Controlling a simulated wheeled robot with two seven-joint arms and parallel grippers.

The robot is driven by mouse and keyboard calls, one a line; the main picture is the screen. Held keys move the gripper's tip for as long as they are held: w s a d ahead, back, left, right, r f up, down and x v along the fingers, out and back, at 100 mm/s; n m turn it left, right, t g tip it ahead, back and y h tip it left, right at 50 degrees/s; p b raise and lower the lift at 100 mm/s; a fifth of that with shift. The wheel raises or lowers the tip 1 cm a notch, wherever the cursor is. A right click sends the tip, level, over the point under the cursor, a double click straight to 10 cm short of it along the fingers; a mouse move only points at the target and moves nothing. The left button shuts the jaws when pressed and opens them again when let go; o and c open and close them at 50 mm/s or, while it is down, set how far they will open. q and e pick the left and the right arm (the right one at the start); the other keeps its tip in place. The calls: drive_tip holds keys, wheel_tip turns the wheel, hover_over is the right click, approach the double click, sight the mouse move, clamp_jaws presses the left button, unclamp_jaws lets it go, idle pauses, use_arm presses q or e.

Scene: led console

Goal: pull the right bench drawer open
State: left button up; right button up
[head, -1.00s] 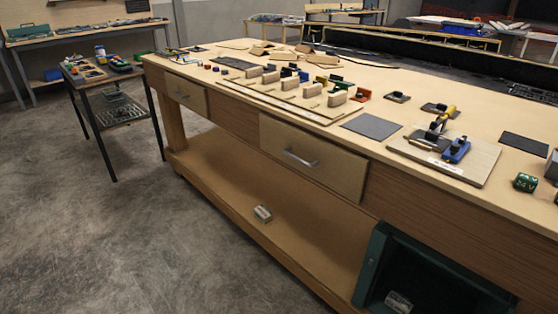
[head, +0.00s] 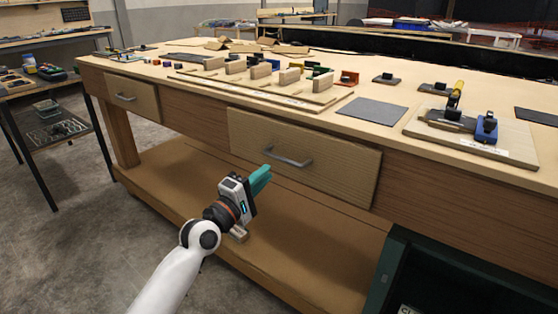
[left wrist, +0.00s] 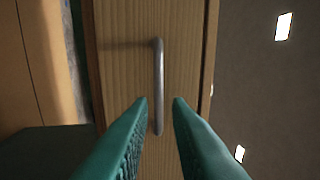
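The right bench drawer (head: 330,165) has a plain wooden front and a grey bar handle (head: 287,157). Its front looks flush with the bench, so it appears shut. My left gripper (head: 262,178), with teal fingers, is just in front of the drawer, a little below and left of the handle in the head view. In the left wrist view the two fingers (left wrist: 160,100) are apart, with the handle (left wrist: 158,85) running upright in the picture between and beyond their tips. Nothing is held. My right gripper is not in view.
The left bench drawer (head: 132,97) is also shut. The bench top holds wooden blocks (head: 290,76), a grey mat (head: 372,111) and a board with a blue and yellow fixture (head: 470,135). A lower shelf (head: 300,250) runs beneath, with a dark green cabinet (head: 440,275) at right.

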sight(281, 159)
use_arm(q)
drive_tip(key=shift+b+x, duration=0.8)
drive_tip(key=shift+x, duration=3.2)
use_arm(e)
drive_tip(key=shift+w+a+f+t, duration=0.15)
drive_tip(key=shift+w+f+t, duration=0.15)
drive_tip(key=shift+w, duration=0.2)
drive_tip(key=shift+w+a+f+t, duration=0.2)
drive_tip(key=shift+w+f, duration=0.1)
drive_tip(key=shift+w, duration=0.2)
use_arm(q)
drive_tip(key=shift+f, duration=0.1)
clamp_jaws()
